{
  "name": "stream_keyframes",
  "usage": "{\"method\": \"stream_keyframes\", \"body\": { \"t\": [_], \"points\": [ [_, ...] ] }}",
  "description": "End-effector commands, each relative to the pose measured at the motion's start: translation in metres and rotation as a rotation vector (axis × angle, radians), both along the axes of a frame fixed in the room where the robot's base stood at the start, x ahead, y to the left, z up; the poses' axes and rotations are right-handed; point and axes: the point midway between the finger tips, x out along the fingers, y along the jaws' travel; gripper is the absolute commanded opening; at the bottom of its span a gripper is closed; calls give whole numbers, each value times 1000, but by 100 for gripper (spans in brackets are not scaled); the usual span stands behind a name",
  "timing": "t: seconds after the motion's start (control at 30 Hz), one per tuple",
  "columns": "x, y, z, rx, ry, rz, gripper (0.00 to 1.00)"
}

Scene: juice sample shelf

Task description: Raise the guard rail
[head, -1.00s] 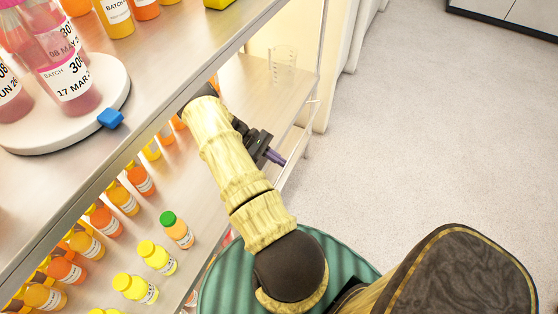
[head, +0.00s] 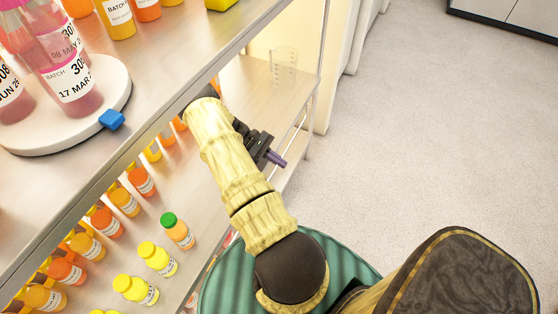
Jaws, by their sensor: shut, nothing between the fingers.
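My gripper (head: 275,158), dark with purple fingertips, is beside the front edge of the lower shelf, at the end of my yellow arm. Its fingers are together and nothing shows between them. A thin metal bar (head: 303,115) runs along the front of the lower shelf near the right upright and looks like the guard rail. Much of its length is hidden behind my arm and gripper. I cannot tell whether the fingertips touch it.
The upper shelf holds a white turntable (head: 122,88) with pink bottles and a blue block (head: 111,119). The lower shelf (head: 250,85) holds several juice bottles, one green-capped (head: 178,230), and a clear beaker (head: 284,67). Open floor (head: 430,130) lies to the right.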

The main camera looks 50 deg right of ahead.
Motion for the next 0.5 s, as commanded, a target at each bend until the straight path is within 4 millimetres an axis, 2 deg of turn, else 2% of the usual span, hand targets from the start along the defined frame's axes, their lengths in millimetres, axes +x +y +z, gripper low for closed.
{"method": "stream_keyframes", "body": {
  "t": [0.37,0.5],
  "points": [
    [0,0,0,0,0,-1,0],
    [6,1,2,0,-2,0,0]
  ]
}}
